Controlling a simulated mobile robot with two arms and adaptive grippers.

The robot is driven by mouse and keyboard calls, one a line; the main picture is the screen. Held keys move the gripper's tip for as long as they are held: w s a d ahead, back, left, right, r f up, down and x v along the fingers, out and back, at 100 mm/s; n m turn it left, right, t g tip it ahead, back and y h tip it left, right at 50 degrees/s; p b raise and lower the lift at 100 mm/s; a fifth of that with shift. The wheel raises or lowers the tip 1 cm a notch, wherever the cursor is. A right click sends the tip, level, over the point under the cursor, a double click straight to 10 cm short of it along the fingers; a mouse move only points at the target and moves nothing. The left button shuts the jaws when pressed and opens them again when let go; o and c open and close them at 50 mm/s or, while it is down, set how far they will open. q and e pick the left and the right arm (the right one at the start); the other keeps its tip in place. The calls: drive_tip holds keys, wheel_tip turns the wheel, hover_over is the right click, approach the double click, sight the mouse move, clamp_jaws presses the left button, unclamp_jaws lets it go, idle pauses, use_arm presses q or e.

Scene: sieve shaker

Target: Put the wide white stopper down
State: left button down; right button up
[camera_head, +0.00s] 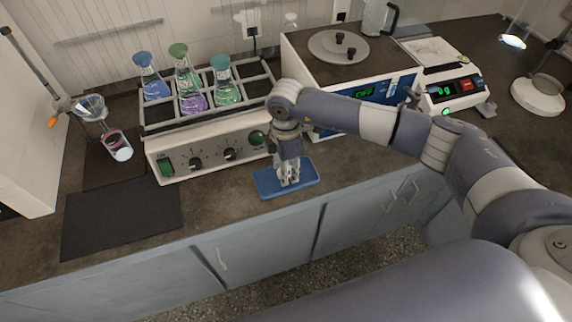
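My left gripper is not in view.
A shaker (205,160) with several stoppered flasks stands behind and left of the mat. A sieve-shaker-like box (340,75) and a balance (452,92) are behind my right arm. A dark mat (120,218) lies bare at the left front.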

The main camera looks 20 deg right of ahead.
drive_tip(key=shift+f, duration=0.15)
drive_tip(key=shift+f, duration=0.1)
drive_tip(key=o, duration=0.9)
drive_tip(key=shift+o, duration=0.2)
wheel_tip(320, 180, up, 12)
drive_tip(key=b, duration=0.2)
drive_tip(key=shift+r+b, duration=0.2)
drive_tip(key=shift+b, duration=0.2)
drive_tip(key=shift+a, duration=0.1)
